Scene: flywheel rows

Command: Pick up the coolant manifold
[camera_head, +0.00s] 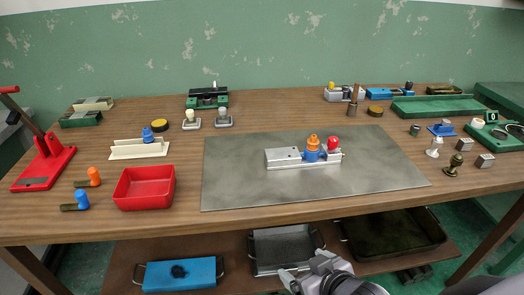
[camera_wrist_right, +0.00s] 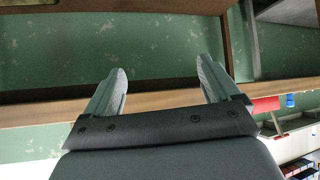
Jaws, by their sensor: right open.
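A silver block assembly (camera_head: 290,158) lies on the grey metal mat (camera_head: 235,185) at the middle of the table. It carries a blue fitting with an orange ribbed top (camera_head: 313,143) and a red knob (camera_head: 333,143). I cannot tell for certain which part is the coolant manifold. My right gripper (camera_head: 303,268) is at the bottom of the head view, in front of the table edge and apart from the assembly. In the right wrist view its two fingers (camera_wrist_right: 162,82) are spread with nothing between them. My left gripper is not in view.
A red bin (camera_head: 145,202), a cream rack (camera_head: 135,154) and a red lever press (camera_head: 45,172) stand on the left. A green tray (camera_head: 440,107) and several small parts are on the right. Trays, one blue (camera_head: 180,283), lie on the lower shelf. The mat is mostly clear.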

